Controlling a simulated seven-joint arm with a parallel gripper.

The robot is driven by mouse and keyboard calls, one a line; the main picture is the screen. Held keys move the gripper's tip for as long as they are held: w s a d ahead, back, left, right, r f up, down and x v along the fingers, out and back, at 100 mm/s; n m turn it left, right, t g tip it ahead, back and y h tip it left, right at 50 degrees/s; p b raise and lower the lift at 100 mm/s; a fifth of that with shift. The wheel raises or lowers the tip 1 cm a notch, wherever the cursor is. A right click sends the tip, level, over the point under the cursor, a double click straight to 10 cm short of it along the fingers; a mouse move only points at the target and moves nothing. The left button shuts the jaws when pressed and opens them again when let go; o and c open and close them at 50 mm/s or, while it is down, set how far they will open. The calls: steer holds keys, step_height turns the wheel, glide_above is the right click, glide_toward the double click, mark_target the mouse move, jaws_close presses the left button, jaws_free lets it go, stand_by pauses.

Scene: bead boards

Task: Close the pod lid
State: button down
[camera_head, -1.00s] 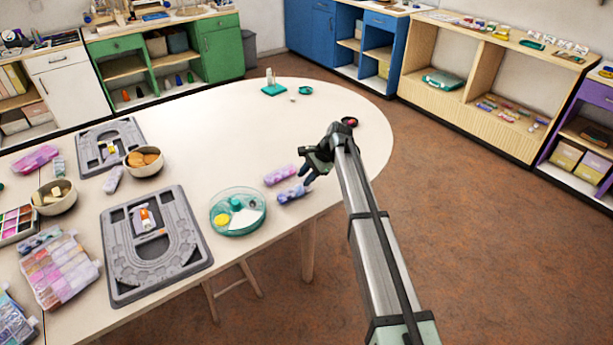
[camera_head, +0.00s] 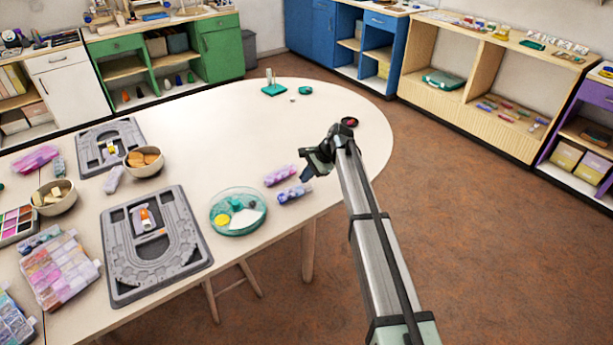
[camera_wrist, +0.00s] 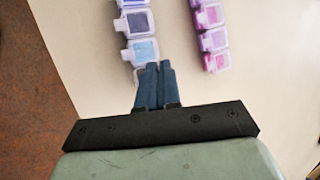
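Two strips of small lidded pods lie side by side near the table's right front edge. One is pale with blue and violet lids (camera_head: 292,194); the other is pink and purple (camera_head: 280,176). In the wrist view the blue strip (camera_wrist: 144,50) runs down to my fingertips and the pink strip (camera_wrist: 213,40) lies to the right. My gripper (camera_head: 306,174) is low over the right end of the strips. In the wrist view its dark blue fingers (camera_wrist: 158,68) are together, with nothing seen between them. They cover part of the blue strip's lower end. I cannot tell which lid stands open.
A round teal-rimmed tray (camera_head: 226,229) stands left of the strips. Grey bead boards (camera_head: 118,290), bowls (camera_head: 146,172) and a bead case (camera_head: 88,292) fill the table's left part. The table (camera_head: 240,135) is clear behind the strips.

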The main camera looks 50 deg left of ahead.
steer(key=shift+s+d+f+y, duration=0.15)
steer(key=shift+d+y, duration=0.15)
steer(key=shift+y, duration=0.3)
steer(key=c, duration=1.3)
jaws_free()
steer(key=v, duration=1.4)
steer(key=shift+a, duration=0.1)
steer(key=shift+o, duration=0.2)
